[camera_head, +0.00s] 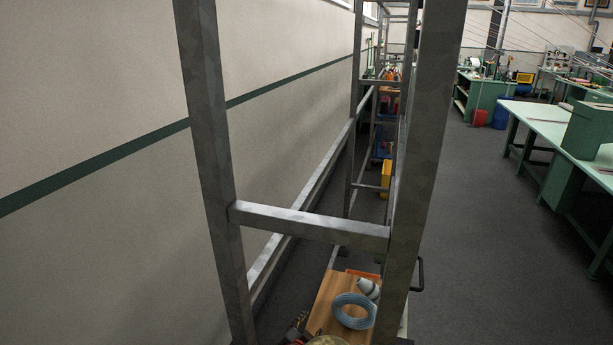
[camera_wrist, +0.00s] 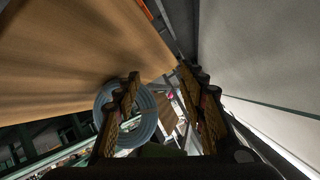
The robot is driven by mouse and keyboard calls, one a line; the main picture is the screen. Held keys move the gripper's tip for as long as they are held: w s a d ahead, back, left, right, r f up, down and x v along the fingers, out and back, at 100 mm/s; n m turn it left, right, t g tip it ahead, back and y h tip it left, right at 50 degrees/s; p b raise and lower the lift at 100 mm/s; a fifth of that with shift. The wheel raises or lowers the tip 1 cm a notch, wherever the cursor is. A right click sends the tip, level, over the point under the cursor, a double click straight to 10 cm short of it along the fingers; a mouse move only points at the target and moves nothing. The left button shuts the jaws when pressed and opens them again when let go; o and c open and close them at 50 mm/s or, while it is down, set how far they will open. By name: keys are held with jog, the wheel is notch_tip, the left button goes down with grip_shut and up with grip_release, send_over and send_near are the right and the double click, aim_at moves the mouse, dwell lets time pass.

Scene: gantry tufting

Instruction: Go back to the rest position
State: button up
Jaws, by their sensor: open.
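My gripper (camera_wrist: 160,108) shows in the wrist view with its two fingers spread apart and nothing between them. Its left finger partly covers a coil of blue-grey tubing (camera_wrist: 148,122). In the head view the same coil (camera_head: 353,312) lies at the edge of a wooden board (camera_head: 326,300), low in the picture. A white and grey cylindrical item (camera_head: 368,288) is just behind the coil. My gripper cannot be made out clearly in the head view. The wooden surface (camera_wrist: 80,55) fills the upper left of the wrist view.
A grey metal frame with posts (camera_head: 213,150) and a crossbar (camera_head: 310,226) stands close in front, beside the wall (camera_head: 100,90). Green benches (camera_head: 550,125) stand at the right. A red bin (camera_head: 480,118) is farther back. The dark floor (camera_head: 490,220) between is clear.

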jog(key=s+a+n+g+y, duration=0.45)
jog(key=s+a+y, duration=0.2)
jog(key=a, duration=0.35)
jog(key=s+d+r+n+g, duration=0.3)
jog(key=s+r+n, duration=0.3)
jog(key=s, duration=0.4)
jog(key=s+d+r+h, duration=0.1)
jog(key=s+d+r, duration=0.4)
jog(key=d, duration=0.3)
jog(key=s+d+r+t+h, duration=0.1)
jog(key=s+d+r, duration=0.3)
jog(key=d+r, duration=0.4)
jog(key=s+d+r+h, duration=0.1)
jog(key=s+d+r, duration=0.4)
jog(key=d+r, duration=0.2)
jog(key=shift+s+d+t, duration=0.3)
jog(key=shift+d+t, duration=0.05)
jog(key=shift+d, duration=0.1)
jog(key=shift+d+r+m, duration=0.15)
jog(key=shift+d+m, duration=0.25)
jog(key=shift+m, duration=0.05)
jog(key=shift+c, duration=0.4)
